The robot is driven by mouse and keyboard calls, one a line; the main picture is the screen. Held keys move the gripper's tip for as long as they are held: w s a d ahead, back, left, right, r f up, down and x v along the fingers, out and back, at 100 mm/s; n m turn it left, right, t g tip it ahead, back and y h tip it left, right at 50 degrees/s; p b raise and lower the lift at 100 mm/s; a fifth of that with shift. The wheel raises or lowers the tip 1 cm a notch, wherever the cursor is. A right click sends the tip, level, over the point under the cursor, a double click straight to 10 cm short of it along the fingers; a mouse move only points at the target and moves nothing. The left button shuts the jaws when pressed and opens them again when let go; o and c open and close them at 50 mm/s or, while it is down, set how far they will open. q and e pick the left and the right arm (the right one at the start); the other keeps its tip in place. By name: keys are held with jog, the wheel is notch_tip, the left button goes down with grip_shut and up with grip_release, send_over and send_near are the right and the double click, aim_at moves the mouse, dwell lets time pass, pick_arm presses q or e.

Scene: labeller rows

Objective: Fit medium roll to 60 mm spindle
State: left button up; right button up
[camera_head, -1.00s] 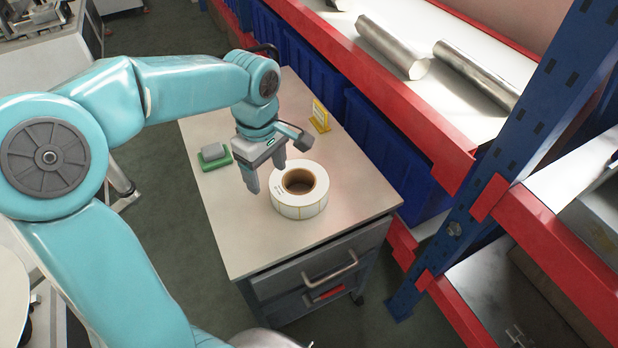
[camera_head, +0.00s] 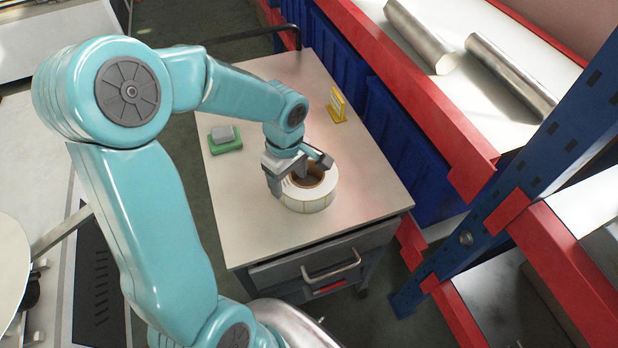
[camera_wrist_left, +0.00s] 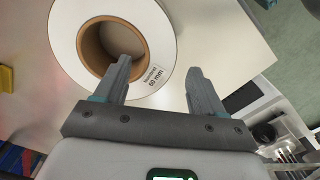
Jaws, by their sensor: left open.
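The label roll (camera_head: 311,194) lies flat on top of the cart. My left gripper (camera_head: 285,187) is at the roll's left side in the head view. In the left wrist view the left gripper (camera_wrist_left: 162,78) is open, with one finger over the core opening and the other outside the roll's outer edge. The roll's wall lies between the fingers, which do not close on it. No spindle can be made out for certain. My right gripper is not in view.
The cart top (camera_head: 245,220) is mostly clear. A green block with a grey top (camera_head: 224,138) and a yellow sign holder (camera_head: 337,105) stand on it. A red-and-blue rack (camera_head: 500,200) with metal cylinders (camera_head: 510,75) and blue bins stands close on the right.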

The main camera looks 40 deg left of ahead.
aim_at(290, 187)
pick_arm(q)
jog(key=shift+s+a+f, duration=0.1)
jog(key=shift+s+f, duration=0.15)
jog(key=shift+f, duration=0.4)
jog(key=f, duration=0.2)
jog(key=f+p, duration=0.1)
jog(key=f, duration=0.1)
jog(key=shift+w+d, duration=0.25)
jog(key=shift+a+f, duration=0.1)
jog(key=shift+f, duration=0.25)
jog(key=shift+s+r, duration=0.1)
jog(key=shift+c, duration=1)
jog(key=c, duration=1)
grip_shut()
